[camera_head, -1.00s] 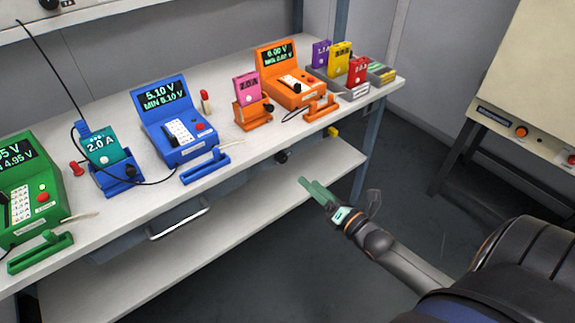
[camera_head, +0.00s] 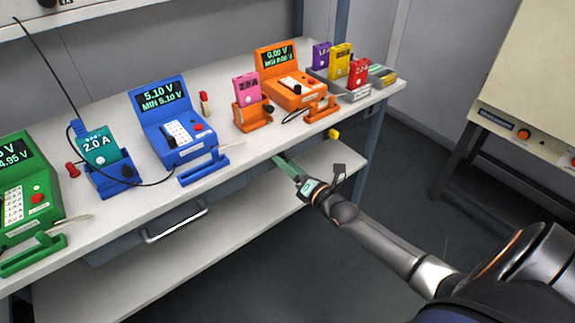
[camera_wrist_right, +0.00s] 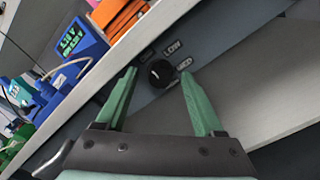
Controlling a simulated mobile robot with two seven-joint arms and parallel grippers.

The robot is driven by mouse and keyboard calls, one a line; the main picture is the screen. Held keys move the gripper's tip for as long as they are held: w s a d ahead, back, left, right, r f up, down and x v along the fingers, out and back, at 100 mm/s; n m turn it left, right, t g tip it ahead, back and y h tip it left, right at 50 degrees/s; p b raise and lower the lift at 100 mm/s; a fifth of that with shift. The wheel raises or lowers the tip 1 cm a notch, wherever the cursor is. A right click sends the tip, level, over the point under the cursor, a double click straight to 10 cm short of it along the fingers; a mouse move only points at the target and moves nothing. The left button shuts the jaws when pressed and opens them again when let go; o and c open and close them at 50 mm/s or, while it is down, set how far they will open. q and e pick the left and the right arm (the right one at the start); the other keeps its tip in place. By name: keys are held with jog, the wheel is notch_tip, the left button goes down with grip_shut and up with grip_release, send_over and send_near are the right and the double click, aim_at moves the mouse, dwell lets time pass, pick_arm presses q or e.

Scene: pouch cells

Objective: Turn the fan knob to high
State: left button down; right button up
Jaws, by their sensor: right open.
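The fan knob (camera_wrist_right: 160,73) is a small round black dial on a grey panel under the bench's front edge. In the right wrist view, labels reading LOW and MED sit above and right of it; another label at its upper left is hard to read. I cannot surely tell where its pointer sets. My right gripper (camera_wrist_right: 158,76) is open, with one green finger on each side of the knob in the picture; contact is not clear. In the head view the right gripper (camera_head: 281,159) is at the bench front and hides the knob. My left gripper is out of view.
The white bench (camera_head: 227,147) carries a blue tester (camera_head: 166,113), an orange tester (camera_head: 284,77) and pouch cells in holders. A drawer handle (camera_head: 175,222) is left of my right gripper. A lower shelf (camera_head: 190,250) lies beneath. A cream cabinet (camera_head: 530,75) stands at right.

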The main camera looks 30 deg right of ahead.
jog(key=shift+c, duration=0.2)
grip_shut()
